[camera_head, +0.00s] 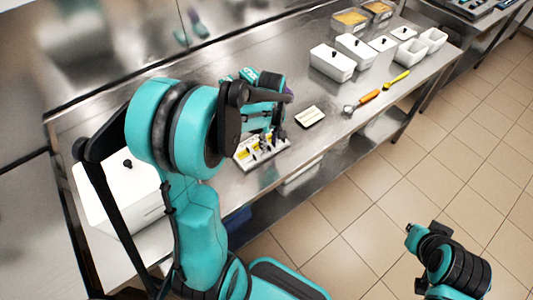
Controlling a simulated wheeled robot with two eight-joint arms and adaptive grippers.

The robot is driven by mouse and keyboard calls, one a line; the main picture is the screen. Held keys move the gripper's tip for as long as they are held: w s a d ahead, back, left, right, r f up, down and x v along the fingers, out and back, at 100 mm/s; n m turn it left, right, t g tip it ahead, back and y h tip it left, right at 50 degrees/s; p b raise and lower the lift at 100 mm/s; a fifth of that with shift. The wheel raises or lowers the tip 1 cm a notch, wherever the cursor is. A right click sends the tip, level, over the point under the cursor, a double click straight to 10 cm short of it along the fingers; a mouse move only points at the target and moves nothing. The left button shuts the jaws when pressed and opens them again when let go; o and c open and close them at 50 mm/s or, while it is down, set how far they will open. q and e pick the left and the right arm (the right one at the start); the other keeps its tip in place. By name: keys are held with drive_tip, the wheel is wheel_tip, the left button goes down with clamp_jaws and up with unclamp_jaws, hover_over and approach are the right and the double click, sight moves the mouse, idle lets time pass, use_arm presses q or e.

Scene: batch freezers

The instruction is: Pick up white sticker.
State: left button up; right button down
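My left arm comes in from the left and reaches over the steel table. My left gripper (272,135) points down at a small white tray (243,162) with yellow and black items in it. The gripper is small and partly hidden by my own arm, so I cannot tell whether its fingers are open or shut. A small dark-edged pad with a pale, white-looking face (310,117) lies flat to the right of the gripper, apart from it. I cannot make out for certain which piece is the white sticker. My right arm shows at the lower right over the floor; its gripper is not visible.
A white lidded box (118,195) stands at the left, partly behind my arm. Several white containers (333,62) stand at the back right. An orange-handled tool (369,97) and a yellow one (397,78) lie before them. Bare steel (230,60) lies at the back.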

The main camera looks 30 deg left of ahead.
use_arm(q)
drive_tip(key=shift+f, duration=0.35)
drive_tip(key=shift+r, duration=0.1)
clamp_jaws()
drive_tip(key=shift+r, duration=0.25)
wheel_tip(320, 180, up, 4)
drive_tip(key=shift+f+p, duration=0.15)
drive_tip(key=shift+p, duration=0.9)
drive_tip(key=d+r+p, duration=0.8)
drive_tip(key=d+r, duration=0.3)
drive_tip(key=r, duration=0.1)
drive_tip(key=shift+s+d+r, duration=0.2)
drive_tip(key=shift+d+r, duration=0.15)
drive_tip(key=shift+r, duration=0.05)
